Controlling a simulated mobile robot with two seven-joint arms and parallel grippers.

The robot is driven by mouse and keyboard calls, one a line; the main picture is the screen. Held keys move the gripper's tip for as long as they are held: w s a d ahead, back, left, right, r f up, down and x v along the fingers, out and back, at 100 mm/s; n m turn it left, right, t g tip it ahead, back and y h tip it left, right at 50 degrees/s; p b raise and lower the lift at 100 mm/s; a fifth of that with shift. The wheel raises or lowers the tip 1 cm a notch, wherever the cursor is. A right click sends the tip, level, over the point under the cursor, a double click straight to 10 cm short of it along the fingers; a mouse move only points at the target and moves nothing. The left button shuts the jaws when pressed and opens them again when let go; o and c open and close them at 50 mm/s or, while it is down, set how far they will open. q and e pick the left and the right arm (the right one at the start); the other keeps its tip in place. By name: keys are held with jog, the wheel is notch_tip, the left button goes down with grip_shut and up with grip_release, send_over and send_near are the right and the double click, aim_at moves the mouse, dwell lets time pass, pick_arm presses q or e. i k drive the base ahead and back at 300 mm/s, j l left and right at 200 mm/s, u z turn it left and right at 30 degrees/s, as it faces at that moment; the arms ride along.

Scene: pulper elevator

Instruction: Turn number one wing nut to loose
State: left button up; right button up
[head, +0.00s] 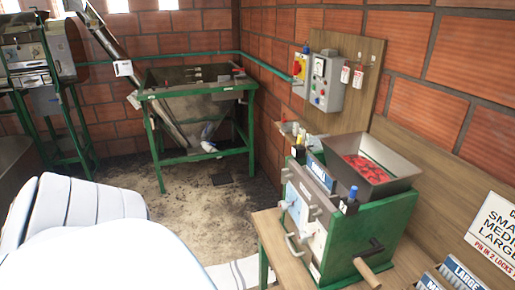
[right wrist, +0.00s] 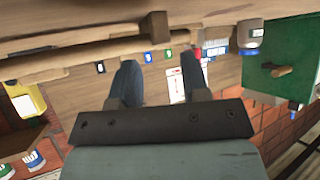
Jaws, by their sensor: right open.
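The pulper (head: 345,235) is a green machine on the wooden bench, with a grey hopper (head: 400,183) of red fruit on top. Its pale front plate carries several small light handles or nuts (head: 291,243). They are too small for me to tell which is the number one wing nut or how it is turned. In the right wrist view my right gripper (right wrist: 158,82) is open, with its two dark fingers apart and nothing between them. A green machine body (right wrist: 285,65) shows at the upper right there, apart from the fingers. My left gripper is not in view.
A wooden-handled crank (head: 366,270) sticks out from the pulper's near side. A control box (head: 325,82) hangs on a wooden board. Blue-labelled trays (head: 460,275) and a sign (head: 494,235) are at the right. A green-framed stand (head: 200,100) is behind; open floor lies before it.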

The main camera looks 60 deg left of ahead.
aim_at(285, 175)
jog(key=l+u, duration=0.1)
jog(key=u, duration=0.3)
jog(key=k+u, duration=0.15)
jog(key=u, duration=0.2)
jog(key=k+l+u, duration=0.1)
jog(key=u, duration=0.3)
jog(key=i+j+u, duration=0.25)
jog(key=i+u, duration=0.2)
jog(key=k, duration=0.05)
